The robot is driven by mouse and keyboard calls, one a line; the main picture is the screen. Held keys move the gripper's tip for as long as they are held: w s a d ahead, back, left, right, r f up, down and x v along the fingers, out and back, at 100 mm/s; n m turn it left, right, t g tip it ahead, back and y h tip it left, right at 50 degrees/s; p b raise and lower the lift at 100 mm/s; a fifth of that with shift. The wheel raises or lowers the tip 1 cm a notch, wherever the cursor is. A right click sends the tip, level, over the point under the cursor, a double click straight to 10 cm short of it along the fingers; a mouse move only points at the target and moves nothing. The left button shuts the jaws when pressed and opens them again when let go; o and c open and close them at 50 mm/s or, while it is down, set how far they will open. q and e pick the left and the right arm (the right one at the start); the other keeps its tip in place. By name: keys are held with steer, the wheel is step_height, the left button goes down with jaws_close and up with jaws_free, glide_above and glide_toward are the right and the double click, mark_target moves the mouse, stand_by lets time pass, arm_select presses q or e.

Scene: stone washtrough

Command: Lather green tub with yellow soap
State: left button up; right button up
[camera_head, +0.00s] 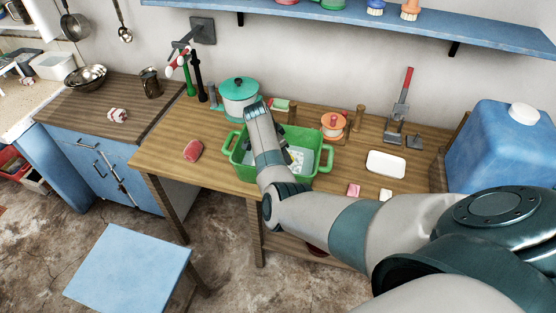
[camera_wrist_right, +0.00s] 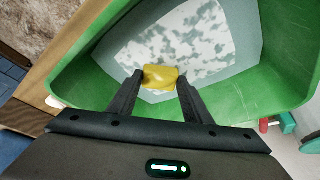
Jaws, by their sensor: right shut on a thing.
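The green tub (camera_head: 308,174) stands on the wooden table, with my right arm reaching over it. In the right wrist view the tub's green wall (camera_wrist_right: 265,70) surrounds a grey-green bottom area with a patchy white, foam-like layer (camera_wrist_right: 185,42). My right gripper (camera_wrist_right: 160,77) is inside the tub's outline, shut on the yellow soap (camera_wrist_right: 161,78), which sits between the fingertips. I cannot tell whether the soap touches the surface below. In the head view my forearm hides the soap and part of the tub. My left gripper is not in view.
A teal-lidded pot (camera_head: 239,100) stands behind the tub, and an orange-lidded pot (camera_head: 334,125) to its back right. A white tray (camera_head: 386,164), a pink block (camera_head: 354,190) and a red item (camera_head: 193,150) lie on the table. A blue canister (camera_head: 500,150) stands at right.

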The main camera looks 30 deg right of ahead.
steer(key=shift+r+p, duration=0.55)
steer(key=shift+r, duration=3.65)
